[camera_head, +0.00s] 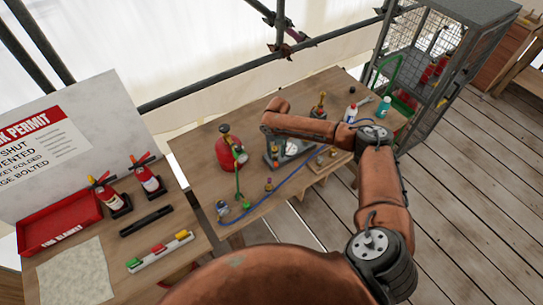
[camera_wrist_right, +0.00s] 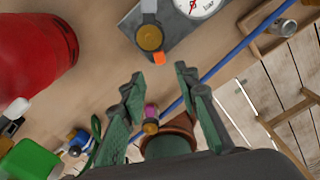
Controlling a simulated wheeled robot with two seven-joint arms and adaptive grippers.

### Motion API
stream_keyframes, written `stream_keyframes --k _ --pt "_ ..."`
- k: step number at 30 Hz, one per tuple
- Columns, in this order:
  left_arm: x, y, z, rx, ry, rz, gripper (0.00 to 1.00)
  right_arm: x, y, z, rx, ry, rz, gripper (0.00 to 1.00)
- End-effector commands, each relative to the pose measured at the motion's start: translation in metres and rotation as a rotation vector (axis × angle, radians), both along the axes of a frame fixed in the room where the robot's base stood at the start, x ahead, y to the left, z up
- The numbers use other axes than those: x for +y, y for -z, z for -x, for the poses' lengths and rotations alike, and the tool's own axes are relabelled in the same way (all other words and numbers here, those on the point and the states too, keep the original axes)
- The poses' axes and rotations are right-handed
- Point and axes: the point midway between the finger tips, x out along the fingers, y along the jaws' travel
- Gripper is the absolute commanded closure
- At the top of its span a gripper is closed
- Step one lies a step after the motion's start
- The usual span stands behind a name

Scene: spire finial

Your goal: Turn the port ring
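A grey plate (camera_wrist_right: 180,38) carries a white dial gauge (camera_wrist_right: 196,5) and a round brass fitting (camera_wrist_right: 150,38) with an orange mark (camera_wrist_right: 159,58). This fitting looks like the port ring, though I cannot be sure. My right gripper (camera_wrist_right: 158,76) is open, its green fingers spread and empty, just short of the brass fitting and not touching it. A small pink and brass fitting (camera_wrist_right: 151,117) shows between the fingers, farther down on the table. In the head view the gauge (camera_head: 293,147) shows below my right forearm, which hides part of the plate. My left gripper is out of view.
A red cylinder (camera_head: 229,153) stands left of the plate. A blue hose (camera_head: 290,180) crosses the wooden table. Bottles (camera_head: 351,112) stand at the right end, near a wire cage (camera_head: 435,60). A side table holds a red tray (camera_head: 60,222) and two extinguishers.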

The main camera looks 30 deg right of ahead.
Motion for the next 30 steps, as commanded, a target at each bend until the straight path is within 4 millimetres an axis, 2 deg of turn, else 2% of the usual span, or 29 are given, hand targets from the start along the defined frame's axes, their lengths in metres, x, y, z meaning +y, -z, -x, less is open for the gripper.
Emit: stream_keyframes --k 5,9,13,17,24,27,30 --pt "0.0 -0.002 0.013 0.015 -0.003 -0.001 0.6 0.0 0.019 0.001 0.003 0.001 0.0 0.71" --pt "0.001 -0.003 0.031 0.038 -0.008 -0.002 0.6 0.001 0.042 0.001 0.003 0.001 -0.001 0.71" --pt "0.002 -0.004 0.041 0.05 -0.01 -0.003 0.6 0.001 0.06 0.001 0.002 0.001 -0.001 0.71" --pt "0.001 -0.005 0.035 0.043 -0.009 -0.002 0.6 0.0 0.072 0.0 0.001 0.001 0.0 0.71" --pt "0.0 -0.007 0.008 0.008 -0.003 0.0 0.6 0.0 0.077 0.0 0.0 0.0 0.0 0.71" --pt "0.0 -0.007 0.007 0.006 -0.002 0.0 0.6 0.0 0.077 0.0 0.0 0.0 0.0 0.71" --pt "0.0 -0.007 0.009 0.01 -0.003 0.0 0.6 0.0 0.077 0.0 0.0 0.0 0.0 0.77"
